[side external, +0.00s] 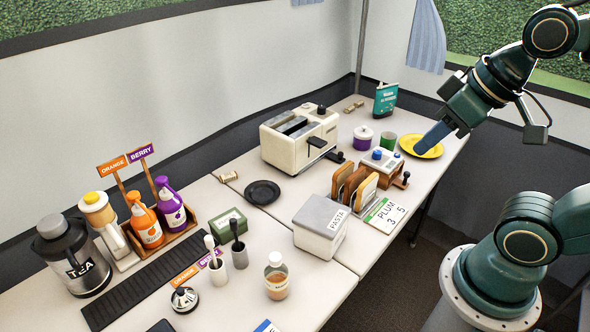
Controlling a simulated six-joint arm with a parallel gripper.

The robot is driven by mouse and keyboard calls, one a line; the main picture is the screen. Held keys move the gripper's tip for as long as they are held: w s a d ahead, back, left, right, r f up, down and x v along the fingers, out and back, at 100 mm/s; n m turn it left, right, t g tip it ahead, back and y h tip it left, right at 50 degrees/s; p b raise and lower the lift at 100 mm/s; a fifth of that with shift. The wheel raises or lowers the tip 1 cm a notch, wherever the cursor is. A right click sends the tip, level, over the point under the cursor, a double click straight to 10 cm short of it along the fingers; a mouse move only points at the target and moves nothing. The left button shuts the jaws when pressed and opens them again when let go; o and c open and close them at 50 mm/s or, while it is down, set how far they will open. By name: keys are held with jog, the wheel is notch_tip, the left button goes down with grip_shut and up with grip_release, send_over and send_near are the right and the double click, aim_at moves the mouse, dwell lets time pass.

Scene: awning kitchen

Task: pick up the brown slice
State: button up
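Slices stand upright in a wooden rack in the middle of the right-hand table. A brown slice (341,179) is at the rack's left, and a paler tan slice (367,191) is at its right front; another slice stands between them. Their lower parts are partly hidden. My gripper (420,150) is up and to the right of the rack, with its blue fingers pointing down-left over the yellow plate (439,152). It is apart from the slices, and nothing shows in it. The fingers overlap in this view, so their opening cannot be seen.
A cream toaster (300,138) stands behind-left of the rack. A white PASTA box (320,226) is in front, and a PLUM card (385,215) lies at the right. A purple jar (363,139) and green cup (388,141) stand behind. A black plate (262,192) lies left.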

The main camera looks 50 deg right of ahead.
jog(key=shift+w, duration=0.1)
jog(key=m+g, duration=0.6)
jog(key=m, duration=1.2)
send_over(356, 173)
notch_tip(356, 173, down, 16)
jog(key=f, duration=0.1)
jog(key=shift+d+r, duration=0.2)
jog(key=shift+r, duration=0.05)
jog(key=shift+f, duration=0.1)
jog(key=shift+f, duration=4.2)
jog(key=shift+f, duration=2.6)
